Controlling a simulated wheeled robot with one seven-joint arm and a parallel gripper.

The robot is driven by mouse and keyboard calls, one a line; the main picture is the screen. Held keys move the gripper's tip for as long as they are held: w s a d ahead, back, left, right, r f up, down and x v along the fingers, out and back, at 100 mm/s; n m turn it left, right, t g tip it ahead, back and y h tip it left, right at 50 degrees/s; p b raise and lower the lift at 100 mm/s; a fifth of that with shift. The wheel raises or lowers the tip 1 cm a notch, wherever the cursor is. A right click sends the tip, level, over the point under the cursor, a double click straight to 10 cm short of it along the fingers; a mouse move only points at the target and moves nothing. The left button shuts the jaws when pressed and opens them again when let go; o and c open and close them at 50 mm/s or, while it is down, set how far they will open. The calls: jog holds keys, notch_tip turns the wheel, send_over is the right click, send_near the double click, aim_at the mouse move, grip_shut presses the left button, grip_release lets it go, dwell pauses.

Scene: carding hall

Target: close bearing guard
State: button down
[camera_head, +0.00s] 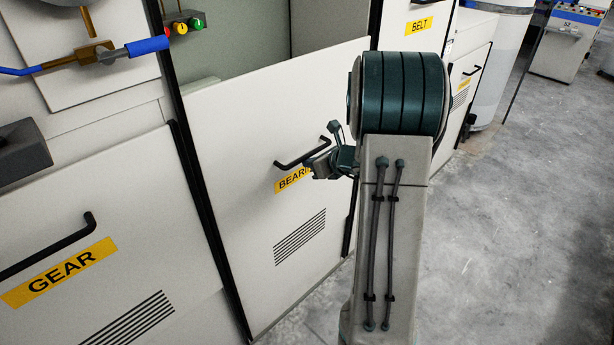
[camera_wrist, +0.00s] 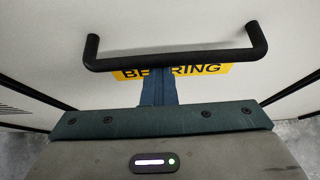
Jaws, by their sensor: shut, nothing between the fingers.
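The bearing guard (camera_head: 235,150) is a pale panel with a black bar handle (camera_head: 302,148), a yellow BEARING label (camera_head: 290,180) and vent slots. A grey-green recess (camera_head: 260,45) shows above its top edge. My gripper (camera_head: 325,155) is shut and empty in front of the guard, close to the handle and label, partly hidden by my arm. In the wrist view, the shut fingers (camera_wrist: 157,85) cover the middle of the label (camera_wrist: 205,70), and their tips reach the lower edge of the handle (camera_wrist: 175,60). I cannot tell whether they touch it.
The GEAR panel (camera_head: 150,220) with its own handle is at the left. A blue-handled brass lever (camera_head: 95,52) sticks out above it. The BELT section (camera_head: 470,70) stands beyond my arm. Grey floor (camera_head: 520,220) at the right is clear.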

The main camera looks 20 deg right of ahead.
notch_tip(320, 180, up, 34)
jog(key=p, duration=2)
jog(key=shift+r, duration=0.2)
jog(key=shift+d+r, duration=0.1)
jog(key=shift+d, duration=0.05)
